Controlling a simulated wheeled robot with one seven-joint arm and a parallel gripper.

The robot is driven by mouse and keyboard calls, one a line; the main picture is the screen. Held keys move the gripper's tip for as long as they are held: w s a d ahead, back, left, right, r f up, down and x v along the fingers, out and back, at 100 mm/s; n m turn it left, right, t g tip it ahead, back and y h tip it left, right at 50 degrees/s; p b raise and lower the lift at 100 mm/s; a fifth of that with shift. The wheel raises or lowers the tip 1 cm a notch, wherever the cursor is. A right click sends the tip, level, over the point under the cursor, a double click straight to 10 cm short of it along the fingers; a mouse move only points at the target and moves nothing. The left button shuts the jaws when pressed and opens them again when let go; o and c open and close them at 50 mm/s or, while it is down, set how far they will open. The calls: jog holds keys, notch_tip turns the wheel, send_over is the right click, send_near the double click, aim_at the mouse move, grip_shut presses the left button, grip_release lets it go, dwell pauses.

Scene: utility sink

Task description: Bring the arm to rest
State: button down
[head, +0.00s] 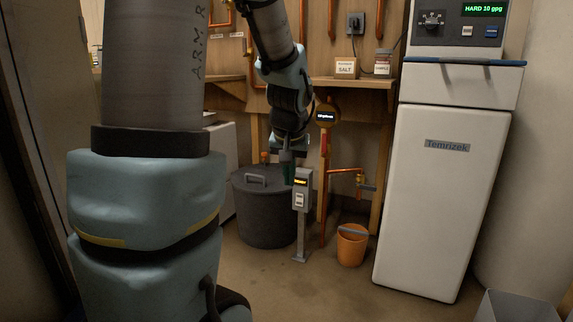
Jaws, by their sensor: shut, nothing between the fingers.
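My arm reaches down from the top of the head view, its grey-blue wrist in the middle. My gripper (288,172) is at its lower end, small and dark, pointing down. It is shut and I see nothing held in it. It is just left of the top of a grey post with a small control box (300,190), and above or in front of the dark lidded bin (265,215). I cannot tell whether the gripper touches the box. The fingertips are small and partly hard to make out.
A white cabinet (440,210) with a display reading "HARD 10 gpg" stands right. An orange bucket (352,248) sits on the floor under a copper tap (360,180). A wooden shelf (350,84) holds a salt box (346,68) and a jar (382,64).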

jog(key=s+a+f+n+g+p, duration=0.1)
jog(key=s+a+g+p, duration=0.1)
jog(key=s+a, duration=0.35)
jog(key=s+a+f+g+p, duration=0.1)
jog(key=s+a+f+p, duration=0.1)
jog(key=s, duration=0.6)
notch_tip(320, 180, up, 38)
jog(key=p, duration=3.7)
jog(key=c, duration=1.5)
grip_release()
jog(key=shift+f, duration=0.15)
jog(key=shift+c, duration=0.2)
